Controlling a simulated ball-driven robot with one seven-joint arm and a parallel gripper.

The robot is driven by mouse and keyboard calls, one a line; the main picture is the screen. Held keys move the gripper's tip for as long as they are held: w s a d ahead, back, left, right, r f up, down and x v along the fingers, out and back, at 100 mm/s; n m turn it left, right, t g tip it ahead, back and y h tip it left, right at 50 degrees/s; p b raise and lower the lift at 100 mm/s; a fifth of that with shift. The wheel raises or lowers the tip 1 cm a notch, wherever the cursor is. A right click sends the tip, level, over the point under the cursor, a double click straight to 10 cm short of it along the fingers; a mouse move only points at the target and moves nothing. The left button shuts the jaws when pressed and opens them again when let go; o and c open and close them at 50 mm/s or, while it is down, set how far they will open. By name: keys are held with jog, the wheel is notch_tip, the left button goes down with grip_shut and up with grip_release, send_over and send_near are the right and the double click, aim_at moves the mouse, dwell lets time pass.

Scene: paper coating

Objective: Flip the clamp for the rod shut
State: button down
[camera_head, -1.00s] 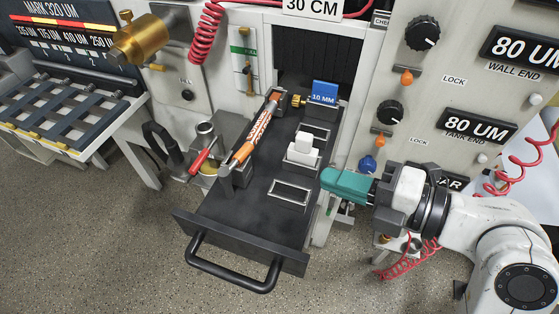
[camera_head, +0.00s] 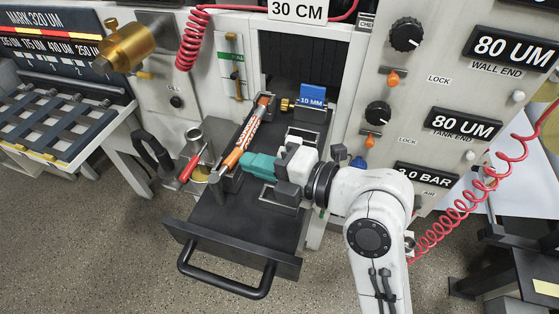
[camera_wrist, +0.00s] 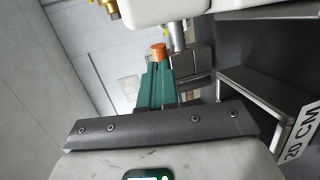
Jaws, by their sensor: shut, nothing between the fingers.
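The orange rod (camera_head: 252,130) with dark and white markings lies lengthwise along the left side of the pulled-out dark drawer (camera_head: 218,217), between dark holders. My gripper (camera_head: 245,163), with teal fingers, is shut and empty over the drawer, just right of the rod's near end. I cannot tell whether it touches the rod. In the wrist view the teal fingers (camera_wrist: 155,88) point towards an orange end (camera_wrist: 158,50), beside a grey metal post (camera_wrist: 178,38). A red-handled lever (camera_head: 188,167) stands just left of the drawer. I cannot make out the rod's clamp or its state clearly.
A blue "10 MM" block (camera_head: 312,95) stands at the drawer's back, near a brass knob (camera_head: 287,104). The drawer's black handle (camera_head: 225,285) sticks out in front. A panel with knobs (camera_head: 378,113) rises at the right. My arm covers the drawer's right side.

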jog(key=shift+w+a+f, duration=0.15)
jog(key=shift+w+a, duration=0.1)
jog(key=shift+a, duration=0.15)
jog(key=shift+f, duration=0.1)
